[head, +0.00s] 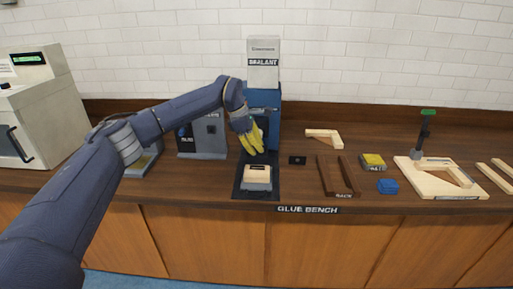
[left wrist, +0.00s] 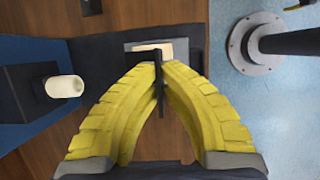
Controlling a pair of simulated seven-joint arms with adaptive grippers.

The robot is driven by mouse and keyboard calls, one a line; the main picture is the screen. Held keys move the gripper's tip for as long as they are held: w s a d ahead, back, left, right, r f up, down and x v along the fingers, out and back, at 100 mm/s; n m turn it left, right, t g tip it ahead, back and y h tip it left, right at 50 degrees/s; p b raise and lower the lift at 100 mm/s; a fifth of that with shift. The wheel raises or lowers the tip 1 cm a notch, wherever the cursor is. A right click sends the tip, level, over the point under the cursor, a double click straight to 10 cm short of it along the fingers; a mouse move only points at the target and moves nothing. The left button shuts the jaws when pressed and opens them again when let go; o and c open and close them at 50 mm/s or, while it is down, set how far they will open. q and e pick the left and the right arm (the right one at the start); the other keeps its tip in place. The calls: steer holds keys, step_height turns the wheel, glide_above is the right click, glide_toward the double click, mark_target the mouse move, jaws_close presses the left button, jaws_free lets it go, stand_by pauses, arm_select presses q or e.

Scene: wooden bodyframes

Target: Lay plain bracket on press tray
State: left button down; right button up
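My left gripper (head: 255,150) has yellow fingers and hangs above the dark mat in front of the blue dispenser (head: 266,100). In the left wrist view its fingertips (left wrist: 160,68) come together on a thin dark piece (left wrist: 159,100). I cannot tell whether this piece is the plain bracket. A small grey tray (head: 257,186) with a pale top sits on the mat just below and in front of the fingers; it also shows beyond the fingertips in the left wrist view (left wrist: 183,50). A pale wooden angled piece (head: 323,135) lies at the back right. My right gripper is out of view.
A dark wooden rack (head: 325,178) stands right of the tray. A yellow-topped block (head: 373,161), a blue block (head: 388,186) and a wooden frame with an upright clamp (head: 425,165) stand further right. A grey machine (head: 203,137) is left of the dispenser.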

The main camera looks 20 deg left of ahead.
arm_select(q)
steer(key=shift+f, duration=3.75)
steer(key=shift+f, duration=0.3)
steer(key=c, duration=1.5)
jaws_free()
steer(key=shift+a, duration=0.1)
steer(key=v, duration=1.2)
